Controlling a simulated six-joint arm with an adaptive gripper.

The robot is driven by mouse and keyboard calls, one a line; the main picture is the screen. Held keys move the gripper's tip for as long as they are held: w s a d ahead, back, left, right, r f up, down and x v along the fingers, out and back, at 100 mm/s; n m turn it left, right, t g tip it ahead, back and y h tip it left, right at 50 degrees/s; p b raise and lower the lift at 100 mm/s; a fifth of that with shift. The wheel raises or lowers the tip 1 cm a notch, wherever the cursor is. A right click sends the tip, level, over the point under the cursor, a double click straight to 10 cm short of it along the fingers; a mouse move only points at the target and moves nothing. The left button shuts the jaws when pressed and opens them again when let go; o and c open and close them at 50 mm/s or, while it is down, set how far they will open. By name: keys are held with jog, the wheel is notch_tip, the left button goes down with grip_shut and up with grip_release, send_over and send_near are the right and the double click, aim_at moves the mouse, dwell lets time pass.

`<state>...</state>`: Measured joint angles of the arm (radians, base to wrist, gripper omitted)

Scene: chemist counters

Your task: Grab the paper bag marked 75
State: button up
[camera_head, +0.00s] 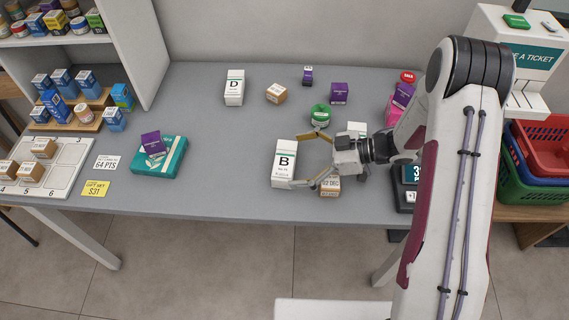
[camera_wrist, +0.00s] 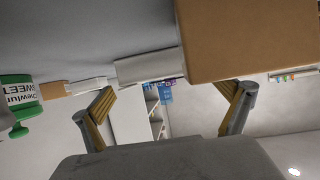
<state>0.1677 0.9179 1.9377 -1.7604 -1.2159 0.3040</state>
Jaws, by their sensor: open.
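A white paper bag with a large B (camera_head: 284,160) stands upright on the grey counter, left of my gripper. The small print under its B is too small to read surely. My gripper (camera_head: 304,160) is open, with its fingers pointing left at the bag and the tips near its right side. I cannot tell whether they touch it. In the wrist view my gripper (camera_wrist: 167,95) shows spread fingers with nothing held between them. A second white bag, marked D (camera_head: 234,88), stands at the back. A third white item (camera_head: 357,128) is partly hidden behind my gripper.
A brown box (camera_head: 330,187) stands just below my gripper; a brown box (camera_wrist: 245,40) looms large in the wrist view. A green round tub (camera_head: 320,115) is close above the upper finger. A teal box (camera_head: 159,157) lies left. The counter (camera_head: 225,160) between is clear.

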aim_at(286, 161)
jog(key=shift+x, duration=1.75)
jog(key=shift+r, duration=0.1)
jog(key=c, duration=1)
